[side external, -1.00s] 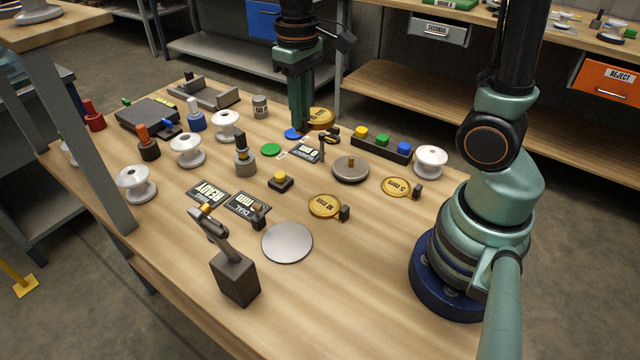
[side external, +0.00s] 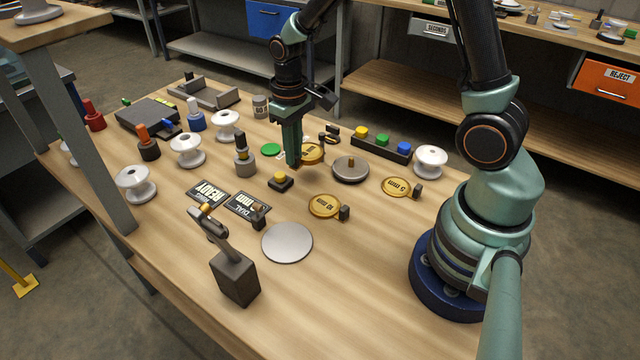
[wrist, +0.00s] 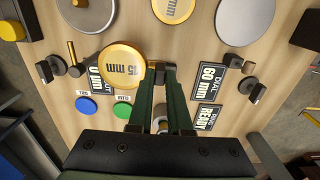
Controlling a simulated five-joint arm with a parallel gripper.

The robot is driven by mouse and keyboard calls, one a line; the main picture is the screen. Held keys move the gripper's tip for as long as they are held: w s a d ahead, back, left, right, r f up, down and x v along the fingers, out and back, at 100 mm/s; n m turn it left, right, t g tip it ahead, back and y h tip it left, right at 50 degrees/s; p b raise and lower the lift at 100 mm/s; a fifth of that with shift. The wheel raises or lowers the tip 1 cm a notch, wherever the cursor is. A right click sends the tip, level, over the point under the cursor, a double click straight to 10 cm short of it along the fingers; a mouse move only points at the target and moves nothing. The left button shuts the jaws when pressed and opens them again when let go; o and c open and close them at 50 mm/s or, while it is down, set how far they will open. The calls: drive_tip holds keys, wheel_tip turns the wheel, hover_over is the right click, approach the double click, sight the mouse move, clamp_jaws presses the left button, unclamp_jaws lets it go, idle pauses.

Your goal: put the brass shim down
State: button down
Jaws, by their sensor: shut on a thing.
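The brass shim marked 15 mm (wrist: 122,66) is a round gold disc with a small dark tab. My gripper (wrist: 161,70) is shut on that tab, and the disc sticks out to the left in the wrist view. In the side view the shim (side external: 314,153) shows just right of my gripper's fingertips (side external: 294,162), partly hidden behind them. It covers part of a black label plate (wrist: 96,80). How high it is above the table is hard to tell. Two more brass shims lie on the table, 10 mm (side external: 324,205) and 5 mm (side external: 396,186).
A green disc (side external: 271,150) and white spools (side external: 187,150) are to the left. Bare wood (side external: 370,265) lies around the large silver plate (side external: 287,243).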

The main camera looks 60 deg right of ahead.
drive_tip(key=shift+f, duration=2.8)
drive_tip(key=shift+f, duration=0.15)
drive_tip(key=c, duration=0.8)
unclamp_jaws()
drive_tip(key=shift+c, duration=0.2)
wheel_tip(320, 180, up, 13)
drive_tip(key=shift+f, duration=0.2)
wheel_tip(320, 180, up, 6)
drive_tip(key=t, duration=0.2)
hover_over(295, 167)
drive_tip(key=s, duration=0.3)
drive_tip(key=s+a+r+t, duration=0.1)
drive_tip(key=s+r+t, duration=0.2)
drive_tip(key=s+r, duration=0.1)
drive_tip(key=shift+s+a+r, duration=0.2)
drive_tip(key=shift+s+r, duration=0.05)
drive_tip(key=shift+s, duration=0.5)
drive_tip(key=o, duration=0.8)
drive_tip(key=shift+s+t, duration=0.15)
drive_tip(key=shift+t, duration=0.15)
